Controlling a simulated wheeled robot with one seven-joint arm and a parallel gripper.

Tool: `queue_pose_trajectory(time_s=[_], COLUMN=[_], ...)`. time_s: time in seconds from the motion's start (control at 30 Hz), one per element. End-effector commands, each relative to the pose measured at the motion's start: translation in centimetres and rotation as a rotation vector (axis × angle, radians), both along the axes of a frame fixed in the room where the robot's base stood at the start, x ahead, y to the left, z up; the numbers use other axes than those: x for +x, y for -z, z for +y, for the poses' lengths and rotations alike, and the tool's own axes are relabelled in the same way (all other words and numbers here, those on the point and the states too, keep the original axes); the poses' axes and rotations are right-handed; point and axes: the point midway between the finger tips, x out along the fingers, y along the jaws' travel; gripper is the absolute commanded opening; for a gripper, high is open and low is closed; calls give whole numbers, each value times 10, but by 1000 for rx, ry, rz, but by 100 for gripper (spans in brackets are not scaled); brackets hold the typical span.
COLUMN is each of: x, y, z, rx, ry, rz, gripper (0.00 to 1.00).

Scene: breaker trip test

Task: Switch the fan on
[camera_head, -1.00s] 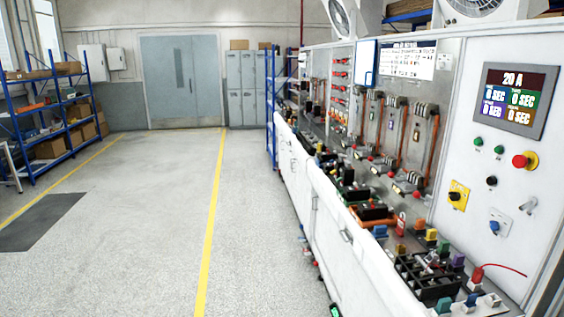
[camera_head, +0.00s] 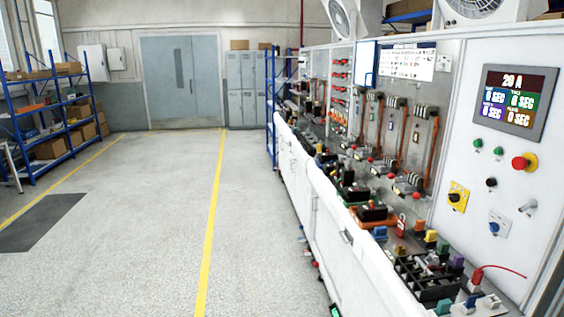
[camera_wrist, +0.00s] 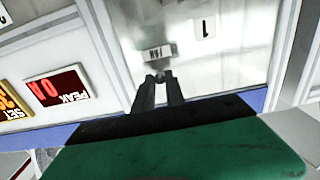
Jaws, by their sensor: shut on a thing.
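In the wrist view, my gripper (camera_wrist: 160,80) has its two dark fingers closed together at a light metal panel (camera_wrist: 236,62). A small grey knob, which looks like the fan switch (camera_wrist: 160,74), is between the fingertips, mostly hidden by them. Just above it is a small label (camera_wrist: 157,54) with upside-down lettering that seems to read FAN. Whether the switch is on or off cannot be told. In the head view, a white fan (camera_head: 340,17) stands on top of the bench at the back and another fan (camera_head: 474,7) at the top right. My gripper is not visible there.
Red and yellow displays (camera_wrist: 58,90) are left of my gripper in the wrist view. The head view shows a long test bench (camera_head: 345,240) crowded with switches and terminals, a control panel display (camera_head: 514,102), blue shelves (camera_head: 62,120) at left and clear floor (camera_head: 150,220).

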Motion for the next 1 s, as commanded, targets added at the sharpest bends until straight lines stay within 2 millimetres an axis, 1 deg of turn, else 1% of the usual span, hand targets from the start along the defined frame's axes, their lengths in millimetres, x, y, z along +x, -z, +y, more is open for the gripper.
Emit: queue_pose_trajectory(time_s=[0.03, 0.27, 0.5, 0.83, 1.0], x=[-1, -1, -1, -1, -1], y=[-4, -5, -13, -13, -19], z=[2, 2, 3, 3, 3], rx=[-7, -9, -10, -10, -10], ry=[-1, -1, -1, -1, -1], rz=[-3, -3, -4, -4, -4], gripper=[0, 0, 0, 0, 0])
